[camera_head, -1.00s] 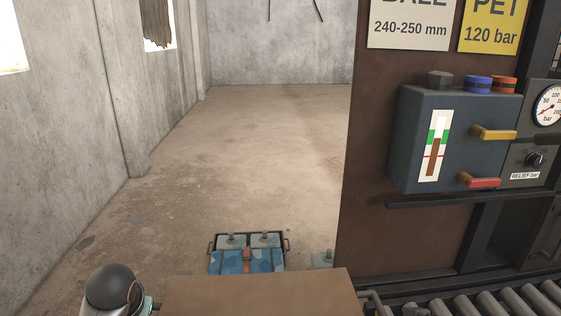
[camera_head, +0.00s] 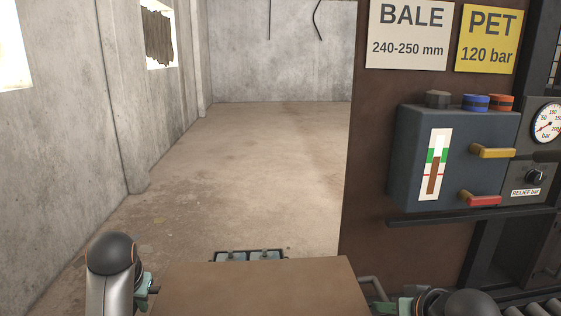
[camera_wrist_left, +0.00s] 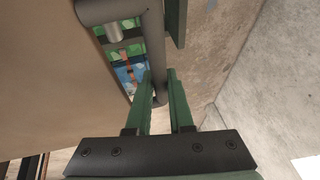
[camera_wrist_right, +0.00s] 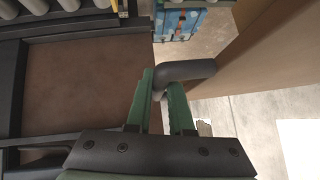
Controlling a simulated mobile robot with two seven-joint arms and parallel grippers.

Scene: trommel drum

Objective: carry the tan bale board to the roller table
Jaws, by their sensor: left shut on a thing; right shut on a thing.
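The tan bale board (camera_head: 255,288) is a broad flat panel at the bottom middle of the head view, held in front of me. It also fills the left of the left wrist view (camera_wrist_left: 60,90) and the upper right of the right wrist view (camera_wrist_right: 265,55). My left gripper (camera_head: 150,287) is shut on the dark bar handle (camera_wrist_left: 153,50) at the board's left side. My right gripper (camera_head: 387,304) is shut on the matching handle (camera_wrist_right: 185,70) at its right side. The roller table (camera_head: 535,304) shows partly at the lower right; its rollers also show in the right wrist view (camera_wrist_right: 65,5).
A brown press frame (camera_head: 375,160) with a blue-grey control box (camera_head: 410,165), levers and a gauge stands on the right. A low crate (camera_head: 248,252) with blue contents sits on the floor beyond the board, mostly hidden. Concrete floor (camera_head: 240,160) is open ahead; a wall stands left.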

